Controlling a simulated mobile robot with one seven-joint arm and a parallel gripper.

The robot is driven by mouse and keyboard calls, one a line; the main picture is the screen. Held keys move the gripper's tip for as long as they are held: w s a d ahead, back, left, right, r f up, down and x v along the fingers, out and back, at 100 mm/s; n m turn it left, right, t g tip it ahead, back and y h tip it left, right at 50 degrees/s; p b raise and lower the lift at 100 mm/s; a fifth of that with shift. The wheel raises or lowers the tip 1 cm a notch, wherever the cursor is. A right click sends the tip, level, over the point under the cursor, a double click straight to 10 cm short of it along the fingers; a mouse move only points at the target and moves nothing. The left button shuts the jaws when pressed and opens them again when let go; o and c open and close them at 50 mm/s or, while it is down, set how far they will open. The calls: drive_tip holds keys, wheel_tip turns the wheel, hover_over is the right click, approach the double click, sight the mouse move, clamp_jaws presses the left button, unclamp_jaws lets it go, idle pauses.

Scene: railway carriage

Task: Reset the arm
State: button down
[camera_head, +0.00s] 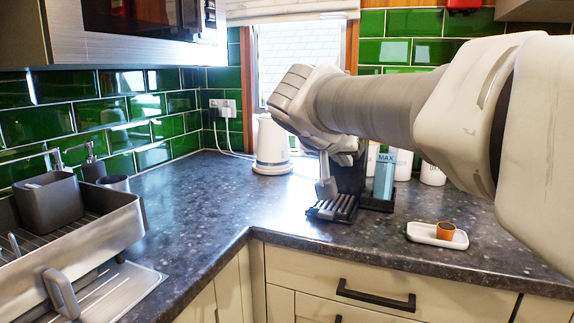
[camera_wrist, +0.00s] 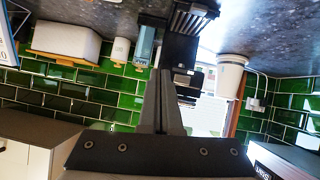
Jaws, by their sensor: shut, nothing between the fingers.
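My arm reaches in from the right of the head view, above the worktop. My gripper (camera_head: 326,190) points down in front of the black coffee machine (camera_head: 350,177), over its slatted drip tray (camera_head: 334,208). In the wrist view, which is upside down, the grey fingers of my gripper (camera_wrist: 160,75) lie together, shut with nothing between them. The drip tray (camera_wrist: 190,20) shows beyond the fingertips there. I cannot tell how far apart the fingertips and the machine are. My arm hides part of the machine.
A blue water tank (camera_head: 384,175) marked MAX stands beside the machine. A white kettle (camera_head: 272,147) stands left of it. A white tray (camera_head: 420,234) with an orange cup (camera_head: 446,230) lies to the right. A dish rack (camera_head: 90,240) stands left. The worktop (camera_head: 215,200) between is clear.

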drive_tip(key=s+d+f+n+g+y, duration=0.2)
drive_tip(key=s+f+y, duration=0.1)
drive_tip(key=s+f, duration=0.8)
drive_tip(key=s+d+f+n+g+y, duration=0.1)
drive_tip(key=s+f+n+g+y, duration=0.15)
drive_tip(key=s+f, duration=0.8)
drive_tip(key=s+r+p, duration=0.2)
drive_tip(key=r+p, duration=0.9)
drive_tip(key=r, duration=0.1)
drive_tip(key=s+r+p, duration=0.1)
drive_tip(key=r+p, duration=1.1)
drive_tip(key=shift+s+r+m, duration=0.15)
drive_tip(key=shift+s+m, duration=0.2)
